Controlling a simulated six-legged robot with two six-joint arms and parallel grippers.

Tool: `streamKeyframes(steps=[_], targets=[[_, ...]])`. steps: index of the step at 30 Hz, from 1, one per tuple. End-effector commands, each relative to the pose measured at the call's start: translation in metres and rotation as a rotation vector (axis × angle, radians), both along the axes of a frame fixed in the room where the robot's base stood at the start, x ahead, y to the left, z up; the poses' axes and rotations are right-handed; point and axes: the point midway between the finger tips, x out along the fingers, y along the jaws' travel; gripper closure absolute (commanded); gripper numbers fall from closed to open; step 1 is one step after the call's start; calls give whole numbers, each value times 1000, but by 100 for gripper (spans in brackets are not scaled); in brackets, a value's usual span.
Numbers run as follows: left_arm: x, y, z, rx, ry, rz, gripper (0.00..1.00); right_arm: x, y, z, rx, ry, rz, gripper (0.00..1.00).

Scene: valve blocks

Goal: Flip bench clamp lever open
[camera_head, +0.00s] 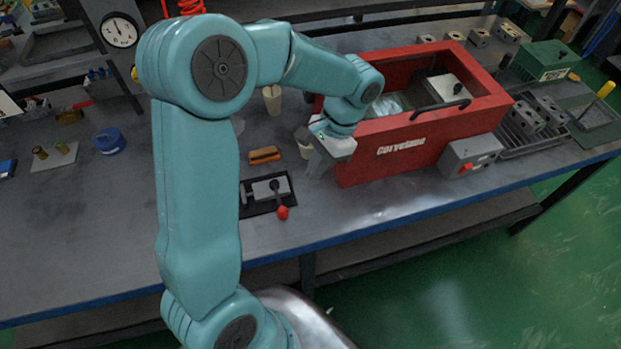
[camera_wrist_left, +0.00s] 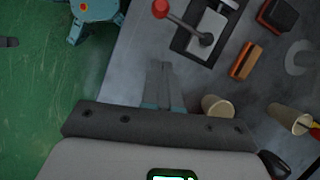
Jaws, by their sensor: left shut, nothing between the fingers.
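The bench clamp (camera_head: 262,188) is a grey block on a dark base plate near the front of the bench. Its lever ends in a red ball knob (camera_head: 283,212), which points toward the front edge of the bench. In the left wrist view the clamp (camera_wrist_left: 208,28) is at the top, with the red knob (camera_wrist_left: 160,8) at its upper left. My left gripper (camera_head: 314,167) is to the right of the clamp, between it and the red box. Its fingers (camera_wrist_left: 162,68) are shut and empty, apart from the lever. My right gripper is not in view.
A red box (camera_head: 400,150) with a grey switch box (camera_head: 470,156) stands on the right. An orange-brown block (camera_head: 264,154) lies behind the clamp. A beige cup (camera_wrist_left: 217,108) stands near my left gripper, another cup (camera_head: 272,98) farther back.

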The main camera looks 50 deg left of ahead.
Motion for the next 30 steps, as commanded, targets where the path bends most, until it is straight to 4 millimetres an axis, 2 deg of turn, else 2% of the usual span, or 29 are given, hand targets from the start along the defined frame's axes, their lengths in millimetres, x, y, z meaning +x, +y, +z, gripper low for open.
streamKeyframes(steps=[3,9,30], targets=[[8,-2,20,0,-3,0,100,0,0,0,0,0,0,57],[15,-2,40,1,-1,0,100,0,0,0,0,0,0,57],[18,-2,44,0,1,0,100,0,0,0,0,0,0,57]])
